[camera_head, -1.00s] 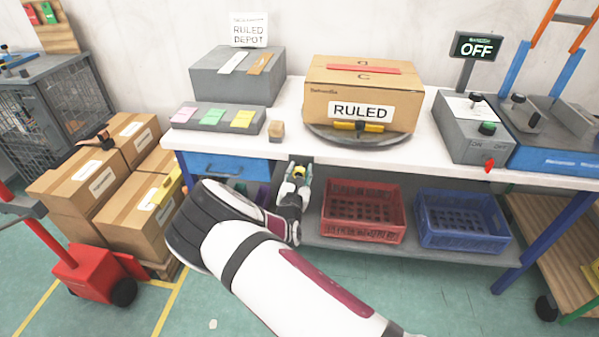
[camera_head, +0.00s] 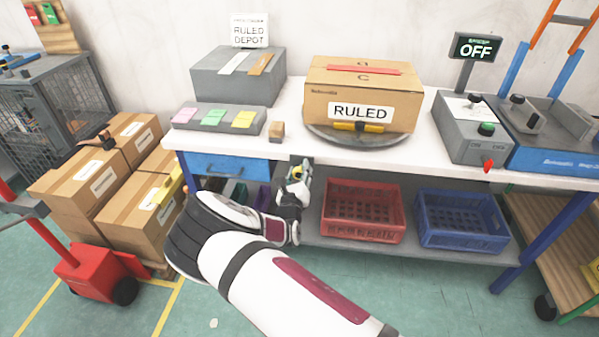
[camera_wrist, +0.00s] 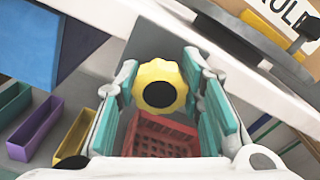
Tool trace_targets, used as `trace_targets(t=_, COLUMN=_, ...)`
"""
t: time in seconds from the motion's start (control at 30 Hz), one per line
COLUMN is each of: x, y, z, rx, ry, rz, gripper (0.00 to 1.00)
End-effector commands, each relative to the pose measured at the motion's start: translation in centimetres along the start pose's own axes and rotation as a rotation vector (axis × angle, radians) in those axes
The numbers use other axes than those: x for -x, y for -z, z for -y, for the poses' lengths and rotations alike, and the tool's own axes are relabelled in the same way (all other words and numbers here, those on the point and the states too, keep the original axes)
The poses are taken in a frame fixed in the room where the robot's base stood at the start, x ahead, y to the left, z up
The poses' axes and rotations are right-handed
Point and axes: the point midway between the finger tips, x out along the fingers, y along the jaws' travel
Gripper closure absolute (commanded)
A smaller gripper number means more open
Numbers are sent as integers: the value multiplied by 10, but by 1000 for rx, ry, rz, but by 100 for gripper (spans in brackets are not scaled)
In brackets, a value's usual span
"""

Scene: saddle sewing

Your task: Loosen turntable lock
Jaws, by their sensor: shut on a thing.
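A yellow scalloped knob (camera_wrist: 158,84) with a dark centre is between the teal finger pads of my gripper (camera_wrist: 162,92) in the wrist view. My gripper is shut on this knob. In the head view my gripper (camera_head: 298,176) is at the bench's front edge, left of the turntable, and the knob is small and partly hidden. The round grey turntable (camera_head: 338,138) lies on the white bench top. A cardboard box (camera_head: 325,95) labelled RULED sits on it, with a yellow and black part (camera_head: 373,128) at its front.
A red crate (camera_head: 362,235) and a blue crate (camera_head: 462,245) stand on the lower shelf, right of my gripper. A blue drawer (camera_head: 225,165) is left of it. A grey control box (camera_head: 470,138) is at the right; its sign (camera_head: 476,46) reads OFF.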

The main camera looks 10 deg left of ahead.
Motion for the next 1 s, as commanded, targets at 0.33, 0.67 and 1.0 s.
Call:
trace_targets(t=0.33, x=0, y=0, z=-1, rx=330, ry=-2, rz=1, gripper=93)
trace_targets(t=0.67, x=0, y=0, z=-2, rx=642, ry=-2, rz=1, gripper=93)
trace_targets(t=1.0, x=0, y=1, z=-2, rx=916, ry=-2, rz=1, gripper=93)
